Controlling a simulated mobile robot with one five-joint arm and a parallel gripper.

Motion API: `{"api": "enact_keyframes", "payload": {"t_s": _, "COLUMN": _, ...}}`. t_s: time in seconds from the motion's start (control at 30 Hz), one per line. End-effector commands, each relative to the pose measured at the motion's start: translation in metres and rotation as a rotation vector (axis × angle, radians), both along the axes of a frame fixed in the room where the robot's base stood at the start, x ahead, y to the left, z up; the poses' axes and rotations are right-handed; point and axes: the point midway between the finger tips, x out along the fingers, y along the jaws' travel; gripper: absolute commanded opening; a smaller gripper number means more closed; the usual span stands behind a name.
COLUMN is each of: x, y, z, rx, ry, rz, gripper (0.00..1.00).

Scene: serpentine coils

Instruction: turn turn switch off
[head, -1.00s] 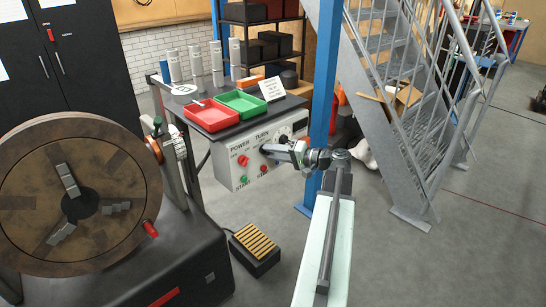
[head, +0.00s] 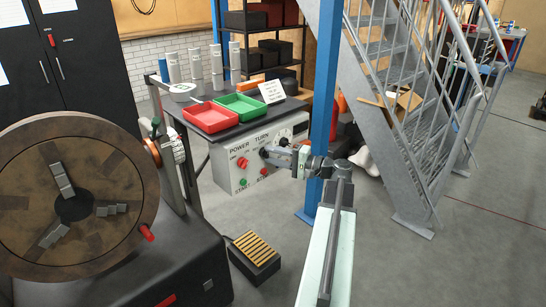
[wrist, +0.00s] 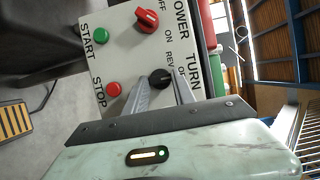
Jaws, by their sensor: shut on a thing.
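The turn switch is a black knob (wrist: 161,79) below the word TURN in the wrist view, with lettering beside it partly covered by a finger. It sits on a pale control box (head: 228,167), which also shows in the wrist view (wrist: 125,60). My gripper (wrist: 160,85) has one finger on each side of the knob and is shut on it. In the head view my gripper (head: 268,153) reaches the front of the box from the right and hides much of the knob.
A red power switch (wrist: 147,20), green START button (wrist: 102,36) and red STOP button (wrist: 113,89) are close by on the panel. Red (head: 208,116) and green (head: 240,105) trays lie above the box. A blue post (head: 322,90) stands right behind my arm. A foot pedal (head: 254,256) is on the floor.

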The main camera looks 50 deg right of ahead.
Motion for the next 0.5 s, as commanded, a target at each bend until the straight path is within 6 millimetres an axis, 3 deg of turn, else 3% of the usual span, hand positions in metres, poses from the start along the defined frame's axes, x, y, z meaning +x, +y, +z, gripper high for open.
{"api": "enact_keyframes", "payload": {"t_s": 0.13, "x": -0.0004, "y": -0.0006, "z": -0.0005, "rx": -0.002, "ry": 0.002, "rz": -0.002, "gripper": 0.0}}
{"api": "enact_keyframes", "payload": {"t_s": 0.17, "x": -0.0004, "y": -0.0006, "z": -0.0005, "rx": -0.002, "ry": 0.002, "rz": -0.002, "gripper": 0.34}}
{"api": "enact_keyframes", "payload": {"t_s": 0.23, "x": -0.0003, "y": -0.0005, "z": -0.0005, "rx": -0.002, "ry": 0.002, "rz": -0.002, "gripper": 0.53}}
{"api": "enact_keyframes", "payload": {"t_s": 0.5, "x": -0.0003, "y": -0.0003, "z": -0.0002, "rx": -0.001, "ry": 0.001, "rz": -0.001, "gripper": 0.53}}
